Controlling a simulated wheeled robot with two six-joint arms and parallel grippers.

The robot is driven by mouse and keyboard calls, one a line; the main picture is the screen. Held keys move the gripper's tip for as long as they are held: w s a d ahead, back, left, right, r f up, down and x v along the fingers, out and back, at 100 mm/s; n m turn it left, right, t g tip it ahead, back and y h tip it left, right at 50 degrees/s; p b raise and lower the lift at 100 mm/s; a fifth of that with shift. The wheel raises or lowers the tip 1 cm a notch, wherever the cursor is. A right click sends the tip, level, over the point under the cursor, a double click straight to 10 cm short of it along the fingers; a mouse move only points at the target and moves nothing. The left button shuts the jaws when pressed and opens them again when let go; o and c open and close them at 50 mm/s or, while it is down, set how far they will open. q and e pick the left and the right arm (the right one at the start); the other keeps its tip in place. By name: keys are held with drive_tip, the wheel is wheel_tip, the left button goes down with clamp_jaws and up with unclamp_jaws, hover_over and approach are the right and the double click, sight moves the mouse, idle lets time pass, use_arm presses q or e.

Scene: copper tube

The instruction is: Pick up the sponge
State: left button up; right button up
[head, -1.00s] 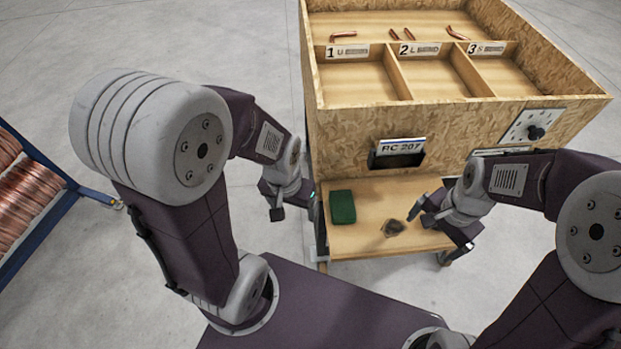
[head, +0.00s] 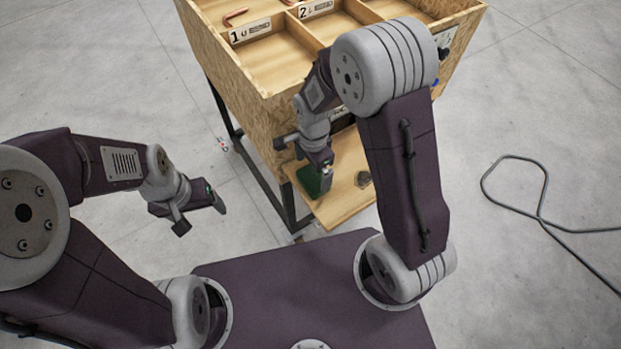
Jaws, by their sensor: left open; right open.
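A green block (head: 309,183), which looks like the sponge, lies on the wooden lower shelf (head: 340,202) near its left edge. My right gripper (head: 304,163) is open just above it, fingers pointing down, and hides part of the block. One finger crosses in front of the block; I cannot tell whether it touches. My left gripper (head: 200,216) is open and empty over the floor, to the left of the shelf.
A small dark brown lump (head: 362,179) lies on the shelf to the right of the block. The particleboard bin (head: 245,95) with copper tubes stands above the shelf, close to my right arm. A black cable (head: 541,190) lies on the floor at right.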

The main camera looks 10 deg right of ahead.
sight(315, 177)
drive_tip(key=f, duration=0.3)
drive_tip(key=shift+s+d, duration=0.25)
drive_tip(key=shift+d, duration=0.15)
drive_tip(key=shift+w+d+f, duration=0.1)
drive_tip(key=shift+f, duration=0.2)
drive_tip(key=shift+w, duration=0.1)
use_arm(q)
drive_tip(key=shift+d+r, duration=0.3)
use_arm(e)
drive_tip(key=shift+a, duration=0.2)
drive_tip(key=c, duration=1.1)
drive_tip(key=shift+d, duration=0.1)
drive_tip(key=shift+c, duration=0.2)
drive_tip(key=shift+r, duration=0.15)
